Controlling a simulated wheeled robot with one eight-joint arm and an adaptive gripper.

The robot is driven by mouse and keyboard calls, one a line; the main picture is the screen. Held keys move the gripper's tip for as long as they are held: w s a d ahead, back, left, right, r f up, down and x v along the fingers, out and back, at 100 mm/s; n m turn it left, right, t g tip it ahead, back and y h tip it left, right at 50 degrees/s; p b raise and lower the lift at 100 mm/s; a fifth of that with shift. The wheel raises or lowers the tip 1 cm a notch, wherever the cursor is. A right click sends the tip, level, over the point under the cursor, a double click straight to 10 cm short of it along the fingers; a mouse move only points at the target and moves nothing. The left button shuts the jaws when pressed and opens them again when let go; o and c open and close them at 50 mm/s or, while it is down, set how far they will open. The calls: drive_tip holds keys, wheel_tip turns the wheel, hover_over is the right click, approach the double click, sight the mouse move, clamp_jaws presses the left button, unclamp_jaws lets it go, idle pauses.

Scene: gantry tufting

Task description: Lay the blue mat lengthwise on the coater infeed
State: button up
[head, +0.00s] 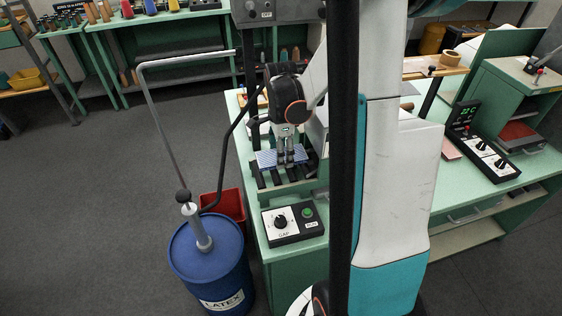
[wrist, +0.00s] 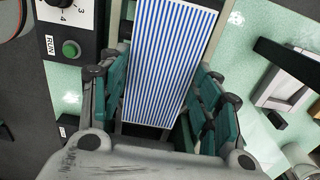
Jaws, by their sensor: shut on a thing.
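The blue mat is a blue-and-white striped rectangle. In the head view the mat (head: 267,158) shows at my gripper, over the dark bars of the coater infeed (head: 262,180) on the green bench. I cannot tell whether the mat touches the bars.
A control box (head: 293,221) with a GAP knob and a green button sits in front of the infeed. A blue latex drum (head: 212,262) with a bent pipe stands at left, beside a red bin (head: 224,206). Another control box (head: 484,150) is at right. The floor at left is clear.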

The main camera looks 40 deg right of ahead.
drive_tip(key=shift+f+b, duration=0.35)
drive_tip(key=shift+f, duration=1.45)
drive_tip(key=shift+f, duration=0.15)
drive_tip(key=o, duration=1.1)
drive_tip(key=shift+c, duration=0.2)
wheel_tip(320, 180, up, 12)
drive_tip(key=p, duration=0.2)
drive_tip(key=shift+p, duration=0.4)
